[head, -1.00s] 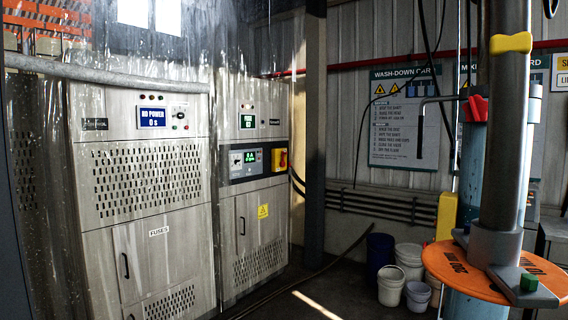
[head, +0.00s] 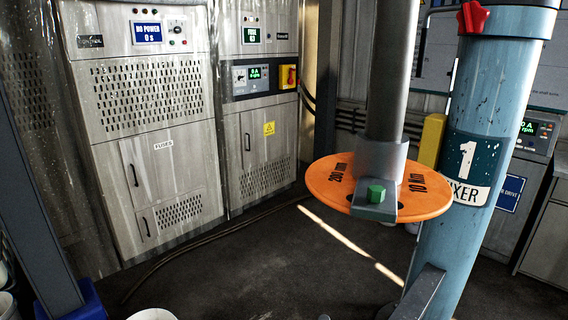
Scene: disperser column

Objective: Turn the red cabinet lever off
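The red lever (head: 291,76) sits on a yellow plate at the right edge of the control panel on the right-hand grey cabinet (head: 232,140). It is small in the head view, and I cannot tell its exact position. The panel beside it has a lit green display (head: 255,73). Neither of my grippers shows in the head view.
An orange disc (head: 325,196) on a thick grey shaft (head: 389,70) stands in front, right of the cabinets. A blue column (head: 470,130) labelled 1 MIXER is beside it. A taller cabinet (head: 150,150) stands left. Dark open floor (head: 260,265) lies ahead, with a cable across it.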

